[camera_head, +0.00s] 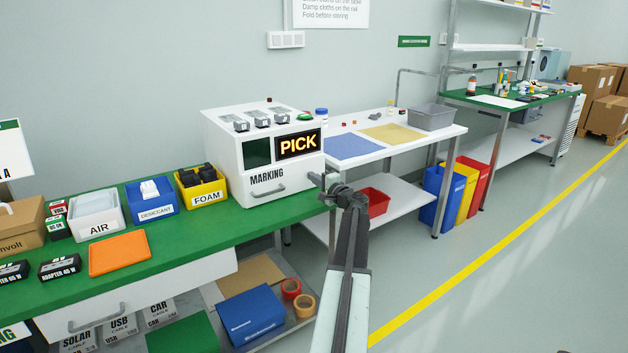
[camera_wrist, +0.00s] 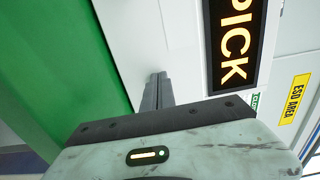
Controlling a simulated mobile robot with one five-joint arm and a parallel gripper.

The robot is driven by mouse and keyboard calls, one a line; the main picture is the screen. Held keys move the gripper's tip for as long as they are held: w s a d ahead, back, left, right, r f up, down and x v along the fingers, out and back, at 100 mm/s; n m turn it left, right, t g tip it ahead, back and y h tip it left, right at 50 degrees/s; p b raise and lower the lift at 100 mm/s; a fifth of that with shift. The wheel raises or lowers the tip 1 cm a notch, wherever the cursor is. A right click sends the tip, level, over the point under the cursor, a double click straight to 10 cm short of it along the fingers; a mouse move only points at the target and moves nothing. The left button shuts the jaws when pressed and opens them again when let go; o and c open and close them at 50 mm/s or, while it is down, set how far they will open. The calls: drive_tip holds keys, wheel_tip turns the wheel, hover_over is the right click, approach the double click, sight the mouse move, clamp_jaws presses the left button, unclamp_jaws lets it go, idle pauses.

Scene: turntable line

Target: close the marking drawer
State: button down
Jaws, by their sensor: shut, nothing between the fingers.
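The marking machine (camera_head: 225,135) is a white box on the green bench with a lit PICK display (camera_head: 298,144). Its drawer front (camera_head: 285,178), labelled MARKING, has a grey bar handle (camera_head: 267,189). I cannot tell whether the drawer stands out or is flush. My gripper (camera_head: 318,179) is at the right end of the drawer front, above the bench's right end. In the wrist view, the gripper (camera_wrist: 158,82) is shut and empty, its fingertips over the white front near the PICK display (camera_wrist: 235,42). Contact is unclear. The handle does not show there.
On the green bench (camera_head: 170,235) left of the machine stand FOAM (camera_head: 203,198), DESICCANT (camera_head: 153,213) and AIR (camera_head: 97,229) bins and an orange tray (camera_head: 119,254). A white table (camera_head: 440,131) stands behind to the right. The floor on the right is clear.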

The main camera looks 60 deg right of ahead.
drive_tip(key=shift+w+d+r, duration=0.25)
drive_tip(key=shift+d+r, duration=0.1)
drive_tip(key=shift+d, duration=0.05)
drive_tip(key=shift+s, duration=0.1)
drive_tip(key=v, duration=1.4)
drive_tip(key=shift+s+a+f, duration=0.2)
drive_tip(key=shift+a+f, duration=0.05)
drive_tip(key=shift+a, duration=0.15)
